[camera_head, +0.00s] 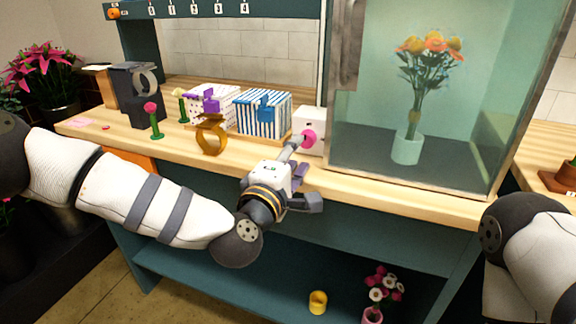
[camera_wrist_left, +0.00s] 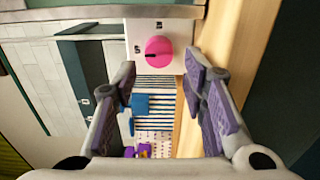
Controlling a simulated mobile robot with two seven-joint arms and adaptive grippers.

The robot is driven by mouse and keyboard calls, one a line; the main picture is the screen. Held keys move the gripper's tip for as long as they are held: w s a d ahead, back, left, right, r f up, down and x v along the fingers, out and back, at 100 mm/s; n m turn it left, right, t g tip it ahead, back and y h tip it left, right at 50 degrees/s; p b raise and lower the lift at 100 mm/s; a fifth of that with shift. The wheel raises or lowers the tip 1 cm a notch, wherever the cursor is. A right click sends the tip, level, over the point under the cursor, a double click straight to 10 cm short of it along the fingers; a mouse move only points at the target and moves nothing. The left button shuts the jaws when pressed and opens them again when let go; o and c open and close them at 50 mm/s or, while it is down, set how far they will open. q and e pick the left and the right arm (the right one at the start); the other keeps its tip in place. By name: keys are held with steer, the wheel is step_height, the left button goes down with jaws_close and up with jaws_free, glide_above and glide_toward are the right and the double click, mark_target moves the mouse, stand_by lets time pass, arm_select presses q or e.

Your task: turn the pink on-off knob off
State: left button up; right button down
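The pink knob (camera_head: 309,139) is on the front of a white box (camera_head: 310,118) at the right end of the row on the counter, beside the glass cabinet. In the left wrist view the round pink knob (camera_wrist_left: 158,52) has a dark mark towards its left side and small dark labels on the white face around it. My left gripper (camera_head: 300,172) is just in front of the box. In the left wrist view its purple-padded fingers (camera_wrist_left: 163,80) are spread, with the knob beyond the gap and nothing held. My right gripper is not in view.
The glass cabinet (camera_head: 450,100) with a flower vase is close on the right. The counter edge (camera_head: 400,190) runs below.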

arm_select(q)
steer(key=v, duration=0.7)
steer(key=s+a+f+m+g, duration=0.1)
steer(key=s+f+m+g, duration=0.4)
steer(key=s+f, duration=0.65)
steer(key=s+a+f+m+g, duration=0.2)
steer(key=s+f+m+g, duration=0.3)
steer(key=s+f, duration=0.7)
steer(key=s+a+f+m+g+y, duration=0.2)
steer(key=s+a+f+g, duration=0.2)
steer(key=s+a, duration=0.4)
steer(key=s+a+f+m+g+y, duration=0.2)
steer(key=s+a+f+g, duration=0.3)
steer(key=s, duration=0.6)
steer(key=a+y, duration=0.1)
steer(key=a, duration=0.1)
steer(key=shift+s+a+g+y, duration=0.3)
steer(key=shift+s+a, duration=0.05)
steer(key=shift+s, duration=0.05)
